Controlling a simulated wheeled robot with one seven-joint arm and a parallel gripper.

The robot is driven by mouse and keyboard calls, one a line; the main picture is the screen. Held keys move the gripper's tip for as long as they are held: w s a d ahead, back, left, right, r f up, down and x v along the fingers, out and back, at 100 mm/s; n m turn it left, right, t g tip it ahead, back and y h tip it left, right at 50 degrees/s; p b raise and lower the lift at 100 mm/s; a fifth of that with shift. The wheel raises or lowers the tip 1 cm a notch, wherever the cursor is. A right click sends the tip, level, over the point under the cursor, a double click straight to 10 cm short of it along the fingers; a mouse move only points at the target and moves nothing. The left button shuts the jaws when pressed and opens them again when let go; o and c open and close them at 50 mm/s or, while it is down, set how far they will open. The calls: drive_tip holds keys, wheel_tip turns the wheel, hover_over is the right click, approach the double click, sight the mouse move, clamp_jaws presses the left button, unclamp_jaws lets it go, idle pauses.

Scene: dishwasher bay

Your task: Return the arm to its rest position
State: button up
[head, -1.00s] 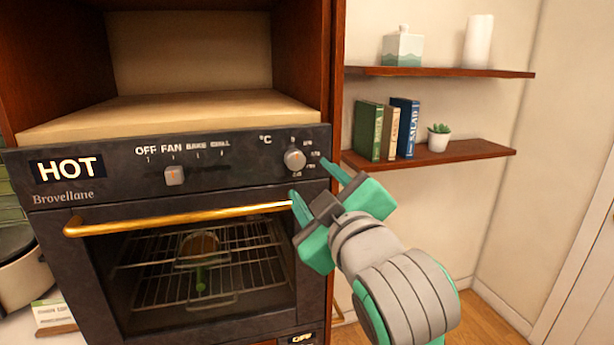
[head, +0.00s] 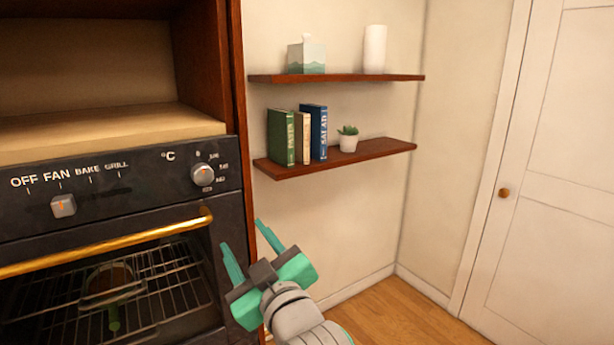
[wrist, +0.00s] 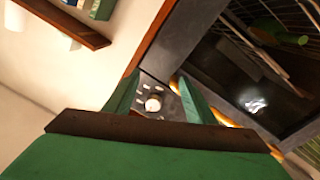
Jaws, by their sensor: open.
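My gripper (head: 250,245) is in front of the right end of the oven, near its right edge and below the temperature knob (head: 204,175). Its two green fingers are apart with nothing between them. In the wrist view the open fingers (wrist: 160,92) frame the knob and part of the black control panel beyond them. The oven (head: 120,215) has its door shut. A dark round item (head: 110,280) with a green part sits on the rack behind the glass.
The gold door handle (head: 110,243) juts out left of my gripper. Two wall shelves (head: 340,158) hold books (head: 302,135), a small plant (head: 348,138), a box (head: 306,55) and a white cylinder (head: 375,50). A white door (head: 550,170) stands at right. Floor (head: 400,315) before it is clear.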

drive_tip(key=s+d+f+m+h, duration=0.2)
drive_tip(key=s+f+m, duration=0.1)
drive_tip(key=f, duration=0.8)
drive_tip(key=s+d+f+m+t+h, duration=0.1)
drive_tip(key=s+d+f+m+h, duration=0.25)
drive_tip(key=f, duration=0.65)
drive_tip(key=s+d+f+m+h, duration=0.15)
drive_tip(key=f+m, duration=0.25)
drive_tip(key=f, duration=0.7)
drive_tip(key=s+d+f+m+h, duration=0.1)
drive_tip(key=s+d+f, duration=0.1)
drive_tip(key=s+f, duration=0.4)
drive_tip(key=s+d+f+h, duration=0.1)
drive_tip(key=s+f, duration=0.3)
drive_tip(key=s, duration=0.4)
drive_tip(key=s+d+f+g, duration=0.1)
drive_tip(key=s+d, duration=0.1)
drive_tip(key=s, duration=1.5)
drive_tip(key=shift+s+f+g+h, duration=0.15)
drive_tip(key=shift+s+g+h, duration=0.05)
drive_tip(key=shift+g+h, duration=0.1)
